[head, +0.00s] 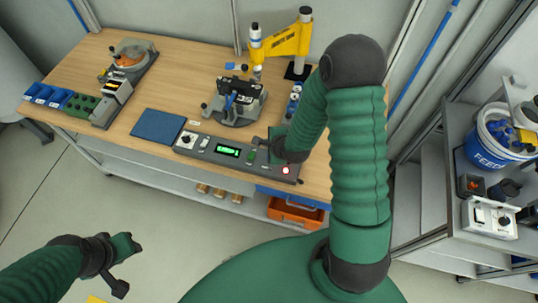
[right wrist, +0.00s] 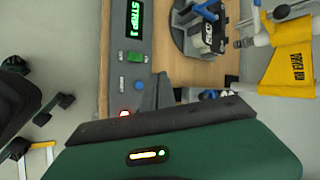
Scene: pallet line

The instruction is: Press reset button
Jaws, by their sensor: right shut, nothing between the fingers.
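A grey control panel (head: 215,147) lies along the front edge of the wooden bench. It has a green-lit display (head: 228,151), also seen in the right wrist view (right wrist: 134,18), a green switch (right wrist: 137,57), a blue button (right wrist: 138,85) and a red-lit round button (head: 285,170), which also glows in the right wrist view (right wrist: 124,113). Button labels are too small to read, so I cannot tell which is reset. My right gripper (head: 262,144) is shut and empty over the panel's right part; contact cannot be told. My left gripper (head: 127,246) hangs over the floor, away from the bench.
A device on a round base (head: 236,104) and a yellow-armed stand (head: 285,42) stand behind the panel. A blue mat (head: 158,125) lies left of it. An orange bin (head: 295,212) is below the bench. A cart with a blue-white bucket (head: 488,145) stands at right.

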